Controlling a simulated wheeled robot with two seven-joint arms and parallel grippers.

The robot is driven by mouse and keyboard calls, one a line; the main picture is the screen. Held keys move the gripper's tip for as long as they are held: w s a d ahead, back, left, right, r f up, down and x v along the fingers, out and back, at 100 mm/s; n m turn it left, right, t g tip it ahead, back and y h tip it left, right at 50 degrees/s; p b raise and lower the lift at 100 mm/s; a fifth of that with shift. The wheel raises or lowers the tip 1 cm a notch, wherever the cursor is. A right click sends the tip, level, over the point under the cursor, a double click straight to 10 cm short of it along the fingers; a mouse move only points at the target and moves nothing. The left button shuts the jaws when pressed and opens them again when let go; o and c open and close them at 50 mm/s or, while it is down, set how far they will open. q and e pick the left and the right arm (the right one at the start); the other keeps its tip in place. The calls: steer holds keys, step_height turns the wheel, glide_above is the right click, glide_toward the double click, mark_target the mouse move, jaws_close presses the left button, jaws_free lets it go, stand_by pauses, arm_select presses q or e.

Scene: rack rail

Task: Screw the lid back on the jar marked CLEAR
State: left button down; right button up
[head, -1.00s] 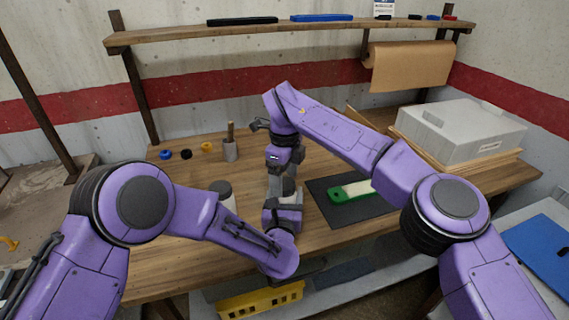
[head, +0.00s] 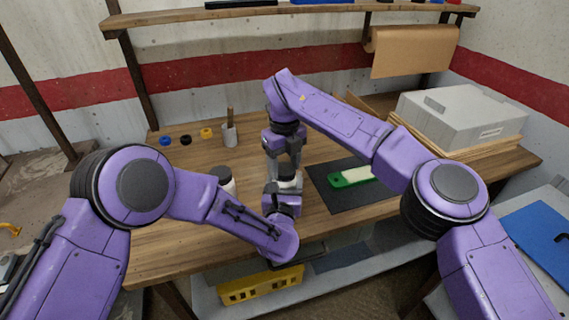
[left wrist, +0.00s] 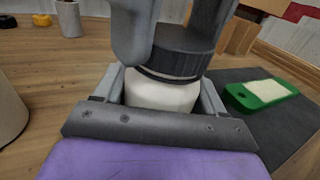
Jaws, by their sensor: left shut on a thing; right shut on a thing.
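A white jar (left wrist: 160,92) with a black ribbed lid (left wrist: 180,52) stands upright in the left wrist view. Its marking is not readable. My left gripper (head: 284,190) is shut around the jar's body; its fingers also show on both sides of the jar in the left wrist view (left wrist: 158,100). My right gripper (head: 284,168) comes down from above and is shut on the black lid. The lid sits at the jar's mouth, with a thin pale line under its rim. I cannot tell how tightly it is seated. In the head view the arms mostly hide this jar.
A second white jar with a dark lid (head: 222,178) stands close on the left. Behind it are a grey cup (head: 229,137) and small blue, black and yellow rings. A green-and-white tool (head: 352,177) lies on a dark mat (head: 378,192) at right.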

steer(key=m, duration=1.2)
steer(key=o, duration=1.2)
steer(key=shift+o, duration=0.2)
step_height(320, 180, up, 8)
steer(key=shift+f, duration=0.25)
arm_select(q)
jaws_free()
